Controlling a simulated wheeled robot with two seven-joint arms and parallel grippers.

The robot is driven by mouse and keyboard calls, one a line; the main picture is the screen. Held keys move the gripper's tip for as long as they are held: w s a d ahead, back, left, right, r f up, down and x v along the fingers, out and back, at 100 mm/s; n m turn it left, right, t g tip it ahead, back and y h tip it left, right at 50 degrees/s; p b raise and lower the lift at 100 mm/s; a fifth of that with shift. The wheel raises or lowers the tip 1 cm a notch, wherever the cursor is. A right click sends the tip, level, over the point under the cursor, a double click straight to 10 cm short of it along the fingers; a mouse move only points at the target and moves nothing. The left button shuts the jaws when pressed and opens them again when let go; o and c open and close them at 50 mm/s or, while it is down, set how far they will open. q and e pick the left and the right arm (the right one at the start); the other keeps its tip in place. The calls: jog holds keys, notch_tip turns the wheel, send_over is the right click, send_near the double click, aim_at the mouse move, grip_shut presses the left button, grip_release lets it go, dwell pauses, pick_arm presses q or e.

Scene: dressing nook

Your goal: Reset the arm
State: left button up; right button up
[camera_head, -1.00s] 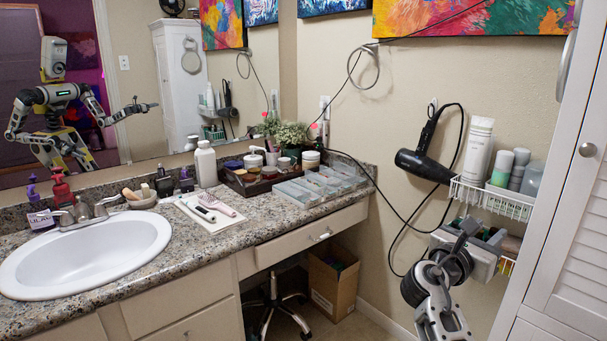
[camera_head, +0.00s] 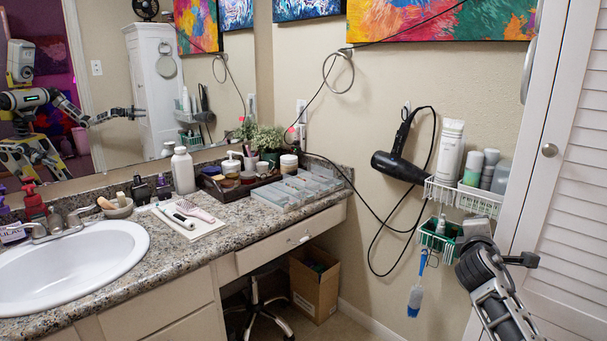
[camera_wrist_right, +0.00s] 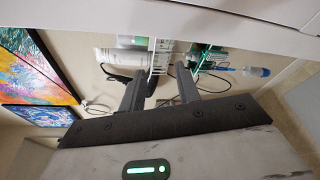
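My right gripper (camera_head: 528,259) is at the lower right in the head view, in front of the white cabinet and to the right of the lower wall basket. It also shows in the right wrist view (camera_wrist_right: 160,72), with its two dark fingers apart and nothing held between them. The white wire rack lies beyond the gap. My right arm (camera_head: 487,285) comes up from the bottom right. My left gripper is not in view.
The lower basket (camera_head: 437,239) and upper basket (camera_head: 486,198) stand close to my right arm. A blue brush (camera_head: 415,299) hangs below them. A hair dryer (camera_head: 398,167) with a looped cord hangs on the wall. The louvred cabinet (camera_head: 563,180) closes off the right side.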

jog(key=w+a+m+t+y, duration=0.3)
jog(key=a+m+y, duration=0.55)
jog(key=m, duration=0.35)
jog(key=s+a+f+g+y, duration=0.1)
jog(key=s+a+f, duration=0.5)
jog(key=s+f, duration=0.15)
jog(key=s+a+f+g+y, duration=0.2)
jog(key=s+a+f, duration=0.45)
jog(key=f, duration=0.25)
jog(key=s+a+f+g, duration=0.1)
jog(key=s+a+f, duration=0.1)
jog(key=s, duration=0.5)
jog(key=s+a+f+y, duration=0.1)
jog(key=s+a, duration=0.3)
jog(key=s, duration=0.4)
jog(key=s+a+f+g+y, duration=0.1)
jog(key=s+a+f, duration=0.1)
jog(key=s, duration=0.6)
jog(key=shift+s+a+f+m+g, duration=0.2)
jog(key=shift+a+f+m+g, duration=0.1)
jog(key=shift+a+m, duration=0.1)
jog(key=shift+w, duration=0.1)
